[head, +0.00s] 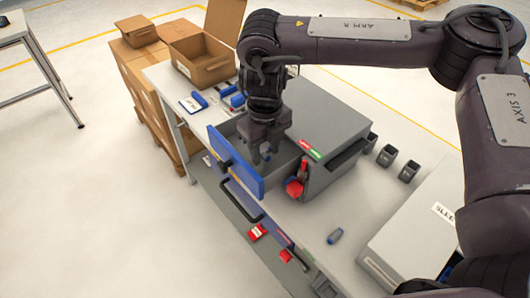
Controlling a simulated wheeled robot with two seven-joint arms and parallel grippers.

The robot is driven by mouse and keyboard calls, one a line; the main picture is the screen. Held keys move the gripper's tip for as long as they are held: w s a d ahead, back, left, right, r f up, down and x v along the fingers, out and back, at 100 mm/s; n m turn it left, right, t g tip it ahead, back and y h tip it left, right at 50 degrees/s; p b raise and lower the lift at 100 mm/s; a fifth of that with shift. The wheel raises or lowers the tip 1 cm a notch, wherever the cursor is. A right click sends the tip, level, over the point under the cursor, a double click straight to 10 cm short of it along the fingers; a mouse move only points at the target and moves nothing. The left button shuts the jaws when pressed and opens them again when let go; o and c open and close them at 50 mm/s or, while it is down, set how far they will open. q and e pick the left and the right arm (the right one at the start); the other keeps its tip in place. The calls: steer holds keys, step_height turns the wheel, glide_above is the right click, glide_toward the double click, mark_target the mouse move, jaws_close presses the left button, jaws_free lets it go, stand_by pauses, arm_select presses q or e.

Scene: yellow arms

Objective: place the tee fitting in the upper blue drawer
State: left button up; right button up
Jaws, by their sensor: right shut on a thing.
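The upper blue drawer (234,162) is pulled out from the grey cabinet (328,118), with its blue front facing the lower left. My right gripper (262,156) points down inside the drawer opening, just behind the blue front. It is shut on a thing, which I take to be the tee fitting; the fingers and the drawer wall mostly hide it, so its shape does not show. I cannot tell whether it touches the drawer floor. My left gripper is not in view.
A red object (294,187) sits at the cabinet's near face. Small dark bins (387,155) stand right of the cabinet. An open cardboard box (202,60) and blue items (232,96) are behind the drawer.

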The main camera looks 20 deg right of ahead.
mark_target(265, 154)
steer(key=shift+f, duration=0.6)
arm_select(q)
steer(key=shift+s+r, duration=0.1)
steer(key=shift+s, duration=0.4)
arm_select(e)
steer(key=shift+f, duration=0.15)
steer(key=shift+f, duration=0.1)
steer(key=o, duration=0.9)
steer(key=shift+o, duration=0.2)
steer(key=shift+r, duration=0.55)
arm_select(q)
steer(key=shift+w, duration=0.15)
arm_select(e)
step_height(265, 154, up, 11)
